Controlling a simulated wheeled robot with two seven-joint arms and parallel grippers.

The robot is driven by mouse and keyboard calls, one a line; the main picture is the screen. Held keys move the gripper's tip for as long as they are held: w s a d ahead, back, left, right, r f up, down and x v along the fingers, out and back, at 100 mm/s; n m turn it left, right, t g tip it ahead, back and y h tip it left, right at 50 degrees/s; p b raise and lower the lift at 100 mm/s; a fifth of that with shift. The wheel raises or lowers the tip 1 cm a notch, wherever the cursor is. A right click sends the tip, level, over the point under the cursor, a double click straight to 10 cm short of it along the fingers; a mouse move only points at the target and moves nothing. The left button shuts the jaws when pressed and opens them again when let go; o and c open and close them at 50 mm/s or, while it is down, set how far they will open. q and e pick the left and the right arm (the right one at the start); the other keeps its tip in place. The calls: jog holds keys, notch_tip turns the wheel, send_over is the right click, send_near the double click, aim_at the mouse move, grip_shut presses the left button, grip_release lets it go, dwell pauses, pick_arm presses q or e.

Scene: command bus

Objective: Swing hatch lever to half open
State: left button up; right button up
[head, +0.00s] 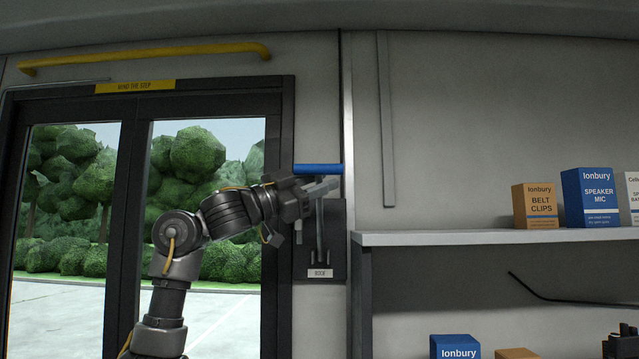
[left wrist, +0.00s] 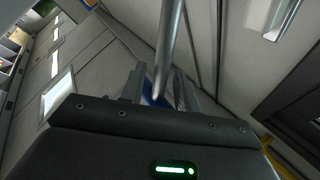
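The hatch lever has a blue horizontal grip (head: 318,168) on top of a grey metal rod (head: 320,228). The rod stands roughly upright from a dark wall plate (head: 336,262) beside the door. My left gripper (head: 322,187) reaches in from the left, just under the blue grip. In the left wrist view the fingers (left wrist: 160,92) stand apart, with the rod (left wrist: 168,45) running down between them and a patch of blue grip (left wrist: 153,101) behind. I see no firm clamp; contact is hard to tell. My right gripper is not in view.
Glazed double doors (head: 134,200) are at left, with a yellow rail (head: 145,56) above. A shelf (head: 480,238) at right holds a belt clips box (head: 535,206) and a blue speaker mic box (head: 590,197). Its left end is close to the lever plate.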

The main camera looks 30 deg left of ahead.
pick_arm(q)
jog(key=b+v, duration=0.5)
jog(key=v, duration=0.6)
